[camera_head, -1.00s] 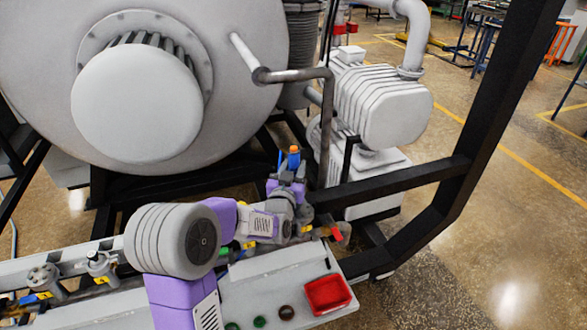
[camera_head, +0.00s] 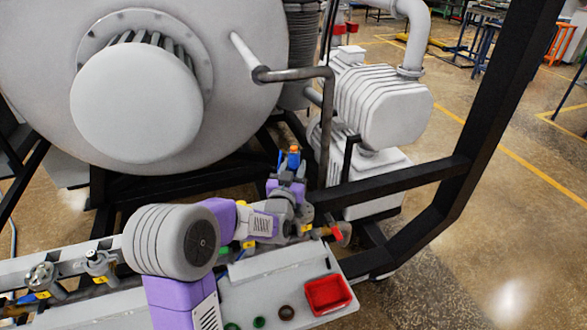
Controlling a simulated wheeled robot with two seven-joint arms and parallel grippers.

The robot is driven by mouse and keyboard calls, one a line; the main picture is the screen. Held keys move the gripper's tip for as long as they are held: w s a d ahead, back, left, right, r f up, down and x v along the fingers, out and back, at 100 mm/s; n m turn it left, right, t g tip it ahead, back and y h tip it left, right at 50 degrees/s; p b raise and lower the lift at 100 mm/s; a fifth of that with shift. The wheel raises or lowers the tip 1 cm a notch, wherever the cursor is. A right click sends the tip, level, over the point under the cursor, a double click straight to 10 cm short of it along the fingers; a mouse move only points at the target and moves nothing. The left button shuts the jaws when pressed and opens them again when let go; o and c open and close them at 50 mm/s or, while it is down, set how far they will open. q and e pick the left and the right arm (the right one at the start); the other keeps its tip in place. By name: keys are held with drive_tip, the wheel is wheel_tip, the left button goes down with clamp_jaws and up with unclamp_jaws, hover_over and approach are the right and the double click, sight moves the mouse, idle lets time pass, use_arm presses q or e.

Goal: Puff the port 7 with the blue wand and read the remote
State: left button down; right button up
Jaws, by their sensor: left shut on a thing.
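My left arm comes up from the bottom and reaches to the pipe rail in front of the furnace. My left gripper (camera_head: 290,174) is at its far end, beyond the rail, shut on a small blue wand with an orange top (camera_head: 293,153). The lower part of the wand is hidden by the gripper and wrist. Ports with yellow tags stand along the rail, such as one at the left (camera_head: 98,262) and another (camera_head: 42,276). I cannot read their numbers. The remote readout is not recognisable here. My right gripper is not in view.
A red tray (camera_head: 327,294) sits on the right end of the pale shelf (camera_head: 285,268), beside dark and green rings (camera_head: 286,312). The large grey furnace door (camera_head: 135,103) stands behind the rail. A black frame post (camera_head: 500,110) rises at the right.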

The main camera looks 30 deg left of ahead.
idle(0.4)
use_arm(q)
drive_tip(key=c, duration=0.6)
unclamp_jaws()
drive_tip(key=shift+f, duration=0.1)
drive_tip(key=shift+v, duration=3.8)
